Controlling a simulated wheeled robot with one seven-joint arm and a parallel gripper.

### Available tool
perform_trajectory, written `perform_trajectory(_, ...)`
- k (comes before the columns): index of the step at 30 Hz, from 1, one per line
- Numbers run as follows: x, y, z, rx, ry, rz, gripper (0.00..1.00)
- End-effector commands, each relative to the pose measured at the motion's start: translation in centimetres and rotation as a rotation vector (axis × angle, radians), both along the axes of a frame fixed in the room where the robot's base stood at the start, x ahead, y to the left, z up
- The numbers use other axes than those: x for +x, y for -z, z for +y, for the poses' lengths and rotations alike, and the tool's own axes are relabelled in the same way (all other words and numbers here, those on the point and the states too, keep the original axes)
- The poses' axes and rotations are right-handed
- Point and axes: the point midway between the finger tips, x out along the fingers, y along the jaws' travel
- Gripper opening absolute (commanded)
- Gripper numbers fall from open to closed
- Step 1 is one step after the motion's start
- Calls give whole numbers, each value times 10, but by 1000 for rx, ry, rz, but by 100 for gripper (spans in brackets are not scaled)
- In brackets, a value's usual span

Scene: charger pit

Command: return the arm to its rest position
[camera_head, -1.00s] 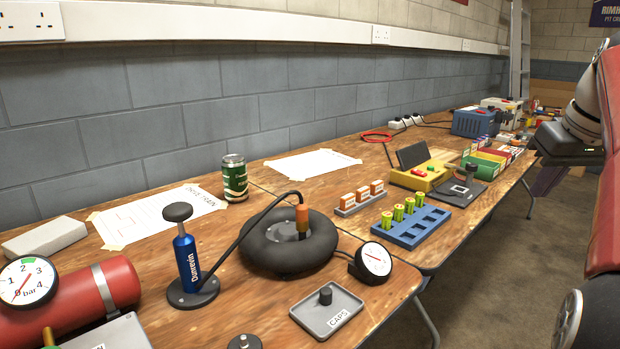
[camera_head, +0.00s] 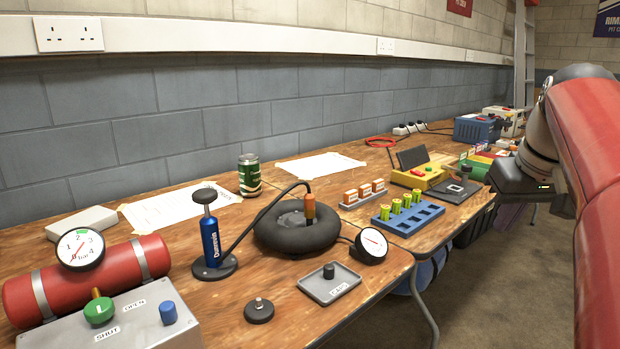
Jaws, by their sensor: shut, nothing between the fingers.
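My arm reaches in along the right edge of the view, with its red links in the foreground. It ends in a grey wrist and my black gripper (camera_head: 516,184), which is in the air near the right edge of the bench. The fingers are hard to make out against the dark body. I see nothing held in it. The wooden bench (camera_head: 215,318) runs from the lower left into the back right.
A red cylinder (camera_head: 107,272), blue pump (camera_head: 211,240), black tyre (camera_head: 272,236), grey caps tray (camera_head: 346,291), blue battery rack (camera_head: 408,221) and yellow box (camera_head: 421,180) stand on the bench.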

Motion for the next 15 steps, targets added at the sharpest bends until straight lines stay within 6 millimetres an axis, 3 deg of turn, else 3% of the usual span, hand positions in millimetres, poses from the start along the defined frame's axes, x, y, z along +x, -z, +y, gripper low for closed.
perform_trajectory(5,-17,28,52,-13,-2,-5,0)
perform_trajectory(8,-37,56,88,-21,-4,-18,0)
perform_trajectory(12,-76,108,133,-18,-14,-51,0)
perform_trajectory(15,-103,145,153,-8,-26,-73,0)
